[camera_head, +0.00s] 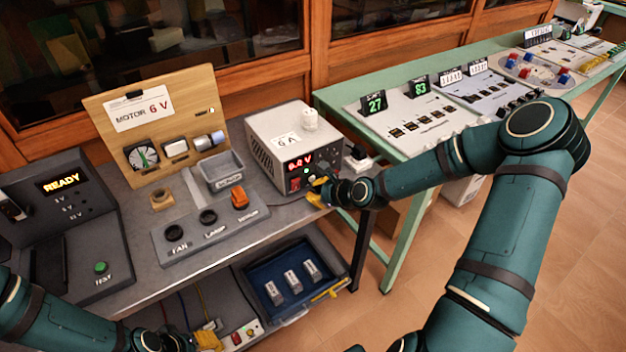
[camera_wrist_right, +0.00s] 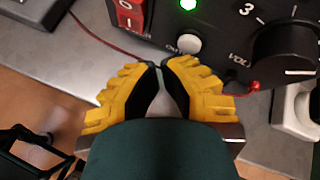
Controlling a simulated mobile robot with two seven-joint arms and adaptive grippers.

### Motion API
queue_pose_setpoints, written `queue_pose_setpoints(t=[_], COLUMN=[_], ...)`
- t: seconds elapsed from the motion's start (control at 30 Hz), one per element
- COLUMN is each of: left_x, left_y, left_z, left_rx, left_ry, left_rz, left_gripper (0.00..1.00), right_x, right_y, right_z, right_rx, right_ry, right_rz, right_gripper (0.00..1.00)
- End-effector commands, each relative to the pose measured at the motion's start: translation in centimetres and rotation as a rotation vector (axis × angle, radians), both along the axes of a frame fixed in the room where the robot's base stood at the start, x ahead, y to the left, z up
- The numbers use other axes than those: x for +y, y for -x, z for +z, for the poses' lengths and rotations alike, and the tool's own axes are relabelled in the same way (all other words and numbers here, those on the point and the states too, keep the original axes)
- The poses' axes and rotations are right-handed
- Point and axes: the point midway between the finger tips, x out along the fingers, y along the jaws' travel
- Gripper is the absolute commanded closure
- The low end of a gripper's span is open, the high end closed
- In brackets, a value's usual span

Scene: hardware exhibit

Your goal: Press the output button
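The power supply (camera_head: 290,150) is a light grey box with a black front panel and a lit red display, standing on the grey bench. In the right wrist view its panel shows a round white button (camera_wrist_right: 189,43) below a lit green lamp (camera_wrist_right: 188,4). My right gripper (camera_head: 318,192) is at the front of the panel. In the right wrist view its yellow fingers (camera_wrist_right: 160,66) are together with nothing between them, tips just short of the white button and apart from it in the picture. My left gripper (camera_head: 208,338) is low at the bottom edge, its fingers unclear.
A red rocker switch (camera_wrist_right: 130,12) is left of the button and a black voltage knob (camera_wrist_right: 285,52) right of it. A red lead crosses near the fingers. A grey switch box (camera_head: 210,222) and a wooden motor board (camera_head: 160,120) stand left of the supply.

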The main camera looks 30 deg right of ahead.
Motion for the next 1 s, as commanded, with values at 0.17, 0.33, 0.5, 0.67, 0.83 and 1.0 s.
queue_pose_setpoints(t=[0.17, 0.33, 0.5, 0.67, 0.83, 1.0], left_x=[0.0, 0.0, 0.0, 0.0, 0.0, 0.0], left_y=[0.0, 0.0, 0.0, 0.0, 0.0, 0.0], left_z=[0.0, 0.01, 0.23, 0.43, 0.39, 0.39], left_rx=[0.0, 0.0, 0.0, 0.0, 0.0, 0.0], left_ry=[0.0, 0.0, 0.0, 0.0, 0.0, 0.0], left_rz=[0.0, 0.0, 0.0, 0.0, 0.0, 0.0], left_gripper=[0.53, 0.53, 0.53, 0.53, 0.53, 0.53], right_x=[0.0, 0.01, 0.09, 0.07, 0.07, 0.07], right_y=[0.0, -0.03, -0.42, -0.9, -0.92, -0.93], right_z=[0.0, 0.01, 0.04, 0.05, 0.01, 0.0], right_rx=[0.0, 0.0, 0.001, 0.0, 0.0, 0.0], right_ry=[0.0, 0.0, -0.001, 0.0, 0.0, 0.0], right_rz=[0.0, 0.0, 0.0, 0.0, 0.0, 0.0], right_gripper=[1.0, 1.0, 1.0, 1.0, 1.0, 1.0])
